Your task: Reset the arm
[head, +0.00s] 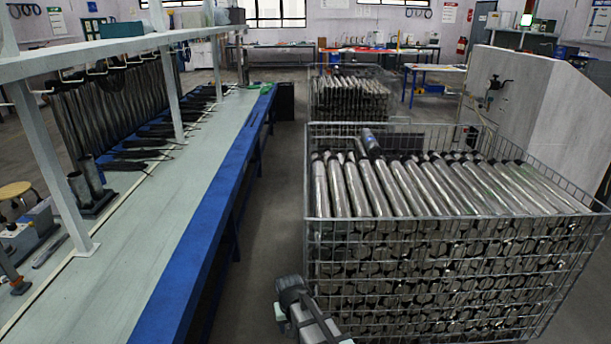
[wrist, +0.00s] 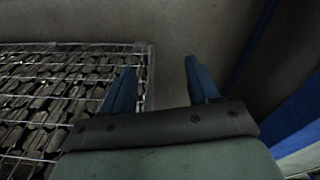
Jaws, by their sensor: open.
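My gripper shows in the wrist view (wrist: 158,88) with two blue fingers spread apart and nothing between them. Bare grey floor shows beyond the fingertips. The wire side of the basket is to the left of the fingers, and the blue edge of the bench is to the right. In the head view part of my arm shows low in the middle, in the aisle between bench and basket. The fingers cannot be made out there.
A wire basket (head: 450,225) full of stacked metal tubes stands at the right. A long bench (head: 165,215) with a blue front edge and an overhead shelf frame runs along the left. A second basket of tubes (head: 348,98) stands farther back. The aisle floor (head: 270,200) is clear.

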